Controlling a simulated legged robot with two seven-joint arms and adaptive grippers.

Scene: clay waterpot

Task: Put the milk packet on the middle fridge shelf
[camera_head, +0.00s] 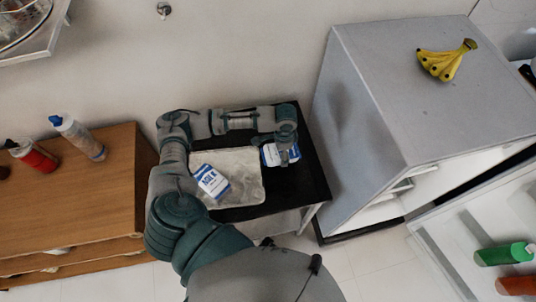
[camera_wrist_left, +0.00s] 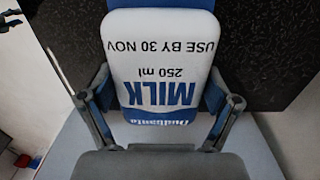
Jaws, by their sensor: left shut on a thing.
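My left gripper (camera_head: 284,152) is shut on a white and blue milk packet (camera_head: 269,157) over the right part of the small black table. In the left wrist view the packet (camera_wrist_left: 160,62) fills the space between both fingers, its printed face to the camera. How high it is above the table I cannot tell. A second milk packet (camera_head: 212,182) lies on a pale tray (camera_head: 245,165) on that table. The grey fridge (camera_head: 385,90) stands at right. Its front is open, and only edges of shelves (camera_head: 400,187) show inside. My right gripper is not in view.
Bananas (camera_head: 445,62) lie on the fridge top. The open fridge door (camera_head: 465,232) at lower right holds a green bottle (camera_head: 503,254) and an orange bottle (camera_head: 517,285). A wooden cabinet (camera_head: 75,195) with bottles stands at left. Floor shows between table and door.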

